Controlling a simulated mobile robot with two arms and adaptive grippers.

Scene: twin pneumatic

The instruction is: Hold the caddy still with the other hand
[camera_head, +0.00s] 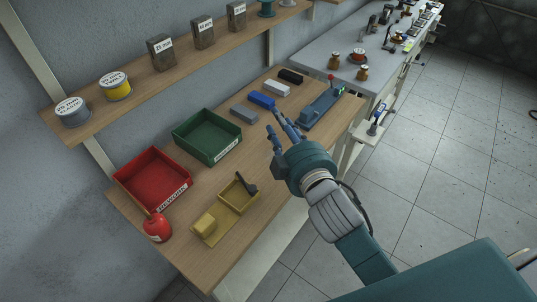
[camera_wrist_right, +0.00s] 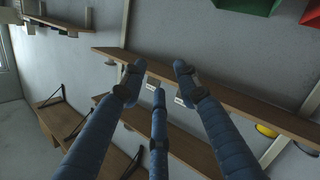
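A small yellow open-topped box (camera_head: 238,209), which looks like the caddy, sits near the front edge of the wooden bench (camera_head: 195,268). A dark tool leans on its rim, and a yellow block-like part (camera_head: 205,224) is beside it. My right gripper (camera_head: 275,121) is above the bench, to the upper right of the caddy and apart from it. In the wrist view, its three blue fingers (camera_wrist_right: 158,76) are spread with nothing between them. The caddy does not show in the wrist view. My left gripper is not in view.
Several blocks, including a blue one (camera_head: 262,100), and a lever device (camera_head: 321,103) lie towards the far end. A shelf (camera_head: 140,88) with tins runs along the wall.

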